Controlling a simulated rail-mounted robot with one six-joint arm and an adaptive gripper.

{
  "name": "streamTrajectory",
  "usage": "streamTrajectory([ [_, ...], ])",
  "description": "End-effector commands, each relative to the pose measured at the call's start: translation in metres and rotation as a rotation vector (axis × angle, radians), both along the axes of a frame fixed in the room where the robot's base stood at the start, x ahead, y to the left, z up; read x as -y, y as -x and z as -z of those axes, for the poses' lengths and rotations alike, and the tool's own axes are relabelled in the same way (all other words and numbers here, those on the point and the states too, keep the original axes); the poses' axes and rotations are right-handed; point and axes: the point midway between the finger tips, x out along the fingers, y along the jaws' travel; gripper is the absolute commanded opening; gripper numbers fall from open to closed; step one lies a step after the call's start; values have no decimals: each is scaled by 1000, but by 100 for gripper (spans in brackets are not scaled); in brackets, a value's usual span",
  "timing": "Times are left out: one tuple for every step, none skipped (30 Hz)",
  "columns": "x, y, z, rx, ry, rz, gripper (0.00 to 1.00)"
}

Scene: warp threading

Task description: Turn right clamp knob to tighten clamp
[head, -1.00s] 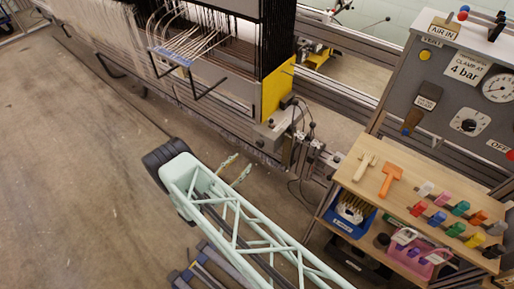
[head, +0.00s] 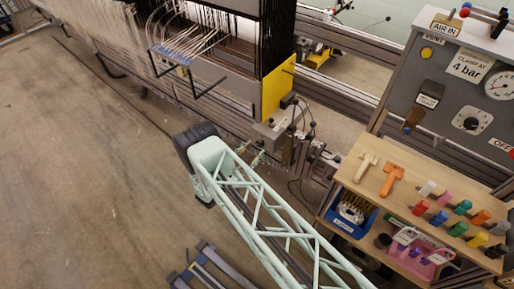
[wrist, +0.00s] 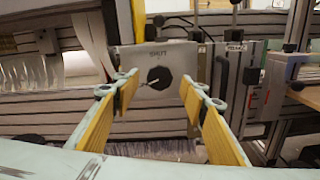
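The clamp knob (wrist: 160,78) is a round black knob with a pale pointer mark, on a light grey plate (wrist: 128,58). A short label above it seems to read SHUT. My gripper (wrist: 158,88) is open in the wrist view, with its two yellow-padded fingers apart to the left and right of the knob. The fingers look short of the plate, and nothing is between them. In the head view my gripper (head: 256,154) is just below a grey clamp block (head: 270,133) at the loom's right end. The knob cannot be made out there.
A yellow plate (head: 278,92) and dark threads stand above the clamp block. Rods and hoses (head: 310,150) are to its right. The left floor is clear.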

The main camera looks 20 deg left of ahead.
Motion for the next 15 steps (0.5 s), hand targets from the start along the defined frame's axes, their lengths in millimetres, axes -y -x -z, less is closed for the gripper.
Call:
streamTrajectory([
  [3, -6, 0, 1, -1, 2, 40],
  [3, -9, 0, 1, -1, 2, 40],
  [4, -12, 0, 1, -1, 1, 40],
  [5, -15, 0, 1, -2, 1, 40],
  [6, -17, 0, 1, -2, 1, 40],
  [7, -20, 0, 1, -2, 1, 40],
  [7, -22, 0, 1, -2, 1, 40],
  [8, -23, 0, 1, -2, 1, 40],
  [8, -25, 0, 1, -2, 1, 40],
  [8, -26, 0, 2, -2, 0, 40],
  [9, -26, 0, 1, -1, 0, 40],
  [9, -27, 0, 1, -1, 0, 40],
  [9, -28, 0, 1, -1, 0, 40],
  [9, -28, 0, 1, -1, 0, 40],
  [9, -28, 0, 1, -1, 0, 40],
])
